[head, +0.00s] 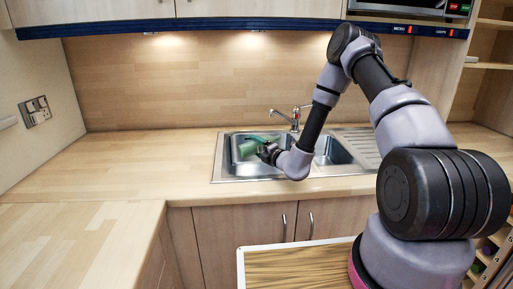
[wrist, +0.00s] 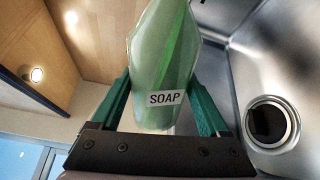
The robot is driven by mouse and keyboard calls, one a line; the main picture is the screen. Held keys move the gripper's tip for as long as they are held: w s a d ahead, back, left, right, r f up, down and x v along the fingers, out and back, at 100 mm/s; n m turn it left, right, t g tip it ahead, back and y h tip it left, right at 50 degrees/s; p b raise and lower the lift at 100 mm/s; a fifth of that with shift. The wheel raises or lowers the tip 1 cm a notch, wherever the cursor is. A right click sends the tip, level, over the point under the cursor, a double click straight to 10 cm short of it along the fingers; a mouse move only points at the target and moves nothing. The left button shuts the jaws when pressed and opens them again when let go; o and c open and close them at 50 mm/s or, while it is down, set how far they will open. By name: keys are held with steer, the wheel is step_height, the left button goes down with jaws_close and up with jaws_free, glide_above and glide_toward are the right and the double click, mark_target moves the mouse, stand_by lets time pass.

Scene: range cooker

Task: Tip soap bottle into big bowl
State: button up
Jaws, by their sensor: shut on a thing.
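The soap bottle (wrist: 165,60) is pale green and translucent, with a SOAP label. It sits between the green fingers of my gripper (wrist: 168,85), which is shut on it. In the head view the bottle (head: 247,148) is a green shape over the left, larger sink basin, which I take as the big bowl (head: 238,168). My gripper (head: 264,147) is at the bottle's right. The bottle lies tipped well over from upright. Its far end is cut off in the wrist view, where the steel basin (wrist: 240,75) and its drain (wrist: 270,125) show beside it.
A tap (head: 294,118) stands behind the sink, close to my gripper. A smaller basin (head: 330,150) and a ribbed drainer (head: 358,142) lie to the right. The wooden worktop (head: 120,160) on the left is clear. Wall cupboards (head: 110,12) hang above.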

steer(key=shift+f, duration=0.15)
steer(key=shift+f+m, duration=0.2)
steer(key=shift+m, duration=0.4)
stand_by(1.1)
steer(key=shift+m+y, duration=0.3)
steer(key=shift+m, duration=0.4)
steer(key=shift+r, duration=0.1)
stand_by(0.8)
